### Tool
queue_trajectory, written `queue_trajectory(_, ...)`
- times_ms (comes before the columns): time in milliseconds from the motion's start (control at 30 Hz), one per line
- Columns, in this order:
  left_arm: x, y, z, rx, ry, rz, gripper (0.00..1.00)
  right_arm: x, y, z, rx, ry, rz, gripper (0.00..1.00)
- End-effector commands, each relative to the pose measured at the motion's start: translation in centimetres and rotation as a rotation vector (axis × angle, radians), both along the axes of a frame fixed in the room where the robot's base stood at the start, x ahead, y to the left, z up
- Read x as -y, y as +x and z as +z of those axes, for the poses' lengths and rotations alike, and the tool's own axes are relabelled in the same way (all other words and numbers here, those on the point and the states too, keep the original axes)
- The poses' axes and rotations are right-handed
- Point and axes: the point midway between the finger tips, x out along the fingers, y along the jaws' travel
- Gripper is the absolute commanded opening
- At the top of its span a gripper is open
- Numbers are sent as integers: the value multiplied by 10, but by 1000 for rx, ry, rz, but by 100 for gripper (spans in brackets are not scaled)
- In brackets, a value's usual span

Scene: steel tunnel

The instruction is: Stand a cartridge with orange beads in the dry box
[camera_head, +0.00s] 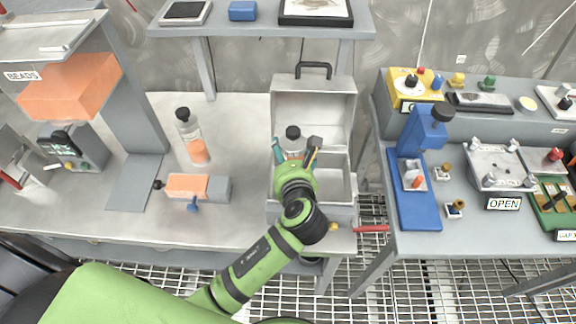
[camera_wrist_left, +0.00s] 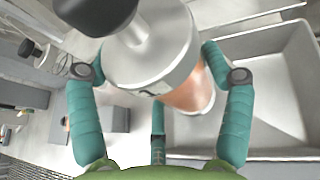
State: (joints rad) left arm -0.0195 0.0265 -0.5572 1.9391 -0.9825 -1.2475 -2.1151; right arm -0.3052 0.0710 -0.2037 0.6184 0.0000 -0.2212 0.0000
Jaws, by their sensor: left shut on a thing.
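My left gripper (camera_head: 296,157) is shut on a cartridge (camera_head: 292,134) with a black cap, over the left part of the dry box (camera_head: 337,207). In the left wrist view the teal fingers surround this cartridge (camera_wrist_left: 155,62), which has a metal end and orange contents (camera_wrist_left: 192,97). The box's grey bay (camera_wrist_left: 262,85) shows beside it, apparently empty. The cartridge's lower end is hidden in the head view, so I cannot tell whether it touches the box floor. The box lid (camera_head: 313,104) stands open at the back. My right gripper is not in view.
A second black-capped cartridge (camera_head: 190,138) with orange beads stands on the bench to the left. An orange and grey piece (camera_head: 197,187) lies in front of it. The BEADS hopper (camera_head: 70,86) is at far left. A blue stand (camera_head: 417,190) is on the right-hand table.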

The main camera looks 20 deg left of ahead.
Motion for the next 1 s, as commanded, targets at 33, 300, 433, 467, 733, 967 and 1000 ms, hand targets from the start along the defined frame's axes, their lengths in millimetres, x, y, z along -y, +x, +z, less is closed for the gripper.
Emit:
queue_trajectory(33,-1,2,-2,2,1,-1,32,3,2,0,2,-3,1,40)
queue_trajectory(300,-1,1,-37,0,2,-1,32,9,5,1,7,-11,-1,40)
queue_trajectory(433,-1,1,-40,3,1,0,32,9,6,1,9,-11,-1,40)
queue_trajectory(467,-1,1,-40,3,1,0,32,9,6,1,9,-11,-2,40)
queue_trajectory(733,-1,1,-44,1,2,0,32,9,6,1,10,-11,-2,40)
queue_trajectory(967,0,1,-50,2,1,-1,32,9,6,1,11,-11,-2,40)
queue_trajectory(1000,0,1,-51,2,1,-1,32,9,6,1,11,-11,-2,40)
